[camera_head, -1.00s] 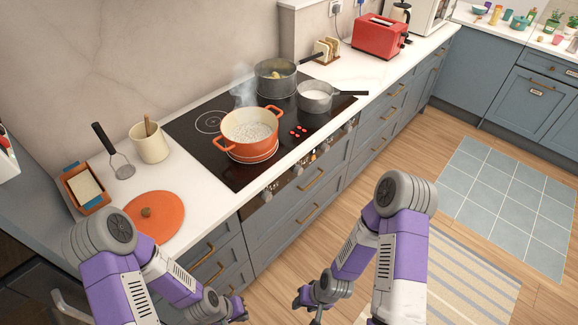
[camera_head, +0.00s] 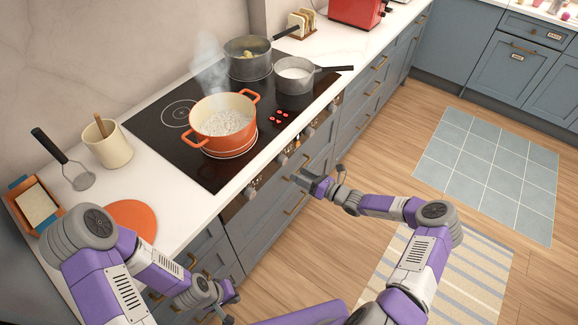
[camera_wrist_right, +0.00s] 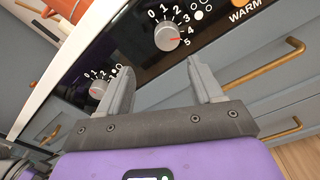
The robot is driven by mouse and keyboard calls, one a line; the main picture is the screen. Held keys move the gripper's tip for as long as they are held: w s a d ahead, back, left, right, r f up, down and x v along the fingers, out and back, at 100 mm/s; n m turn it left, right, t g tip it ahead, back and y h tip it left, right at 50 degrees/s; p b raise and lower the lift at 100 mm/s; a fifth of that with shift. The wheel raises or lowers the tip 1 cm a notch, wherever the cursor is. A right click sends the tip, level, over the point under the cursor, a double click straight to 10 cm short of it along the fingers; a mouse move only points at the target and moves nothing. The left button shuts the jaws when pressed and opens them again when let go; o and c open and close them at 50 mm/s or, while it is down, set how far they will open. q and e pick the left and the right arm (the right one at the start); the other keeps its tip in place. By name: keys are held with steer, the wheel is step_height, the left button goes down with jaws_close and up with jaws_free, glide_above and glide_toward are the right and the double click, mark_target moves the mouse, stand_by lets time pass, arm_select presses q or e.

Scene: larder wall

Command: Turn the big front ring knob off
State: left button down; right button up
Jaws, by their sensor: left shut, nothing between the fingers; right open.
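The cooker's control panel (camera_head: 240,200) runs along the counter front, with round knobs. In the right wrist view a silver knob (camera_wrist_right: 167,37) stands beyond my open fingers, its red mark pointing towards 4–5. Another silver knob (camera_wrist_right: 98,88) is at the left, partly near a finger. I cannot tell for certain which is the big front ring's. The orange pot (camera_head: 195,137) sits on the front ring, steaming. My right gripper (camera_head: 300,180) is open and empty in front of the panel; it also shows in the right wrist view (camera_wrist_right: 162,82). My left gripper (camera_head: 230,298) is shut and empty, low by the drawers.
A dark pot (camera_head: 248,68) and a grey saucepan (camera_head: 295,88) stand on the hob behind. Brass drawer handles (camera_wrist_right: 265,68) protrude below the panel close to my right fingers. An orange lid (camera_head: 132,215) lies on the left counter.

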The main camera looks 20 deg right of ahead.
mark_target(286, 161)
steer(key=shift+m+t, duration=0.4)
steer(key=x, duration=0.2)
steer(key=d+b+x, duration=0.1)
steer(key=x, duration=0.2)
steer(key=w+x, duration=0.1)
steer(key=x, duration=0.1)
steer(key=shift+w+r, duration=0.15)
steer(key=shift+r, duration=0.05)
steer(key=c, duration=1.1)
steer(key=shift+o, duration=0.2)
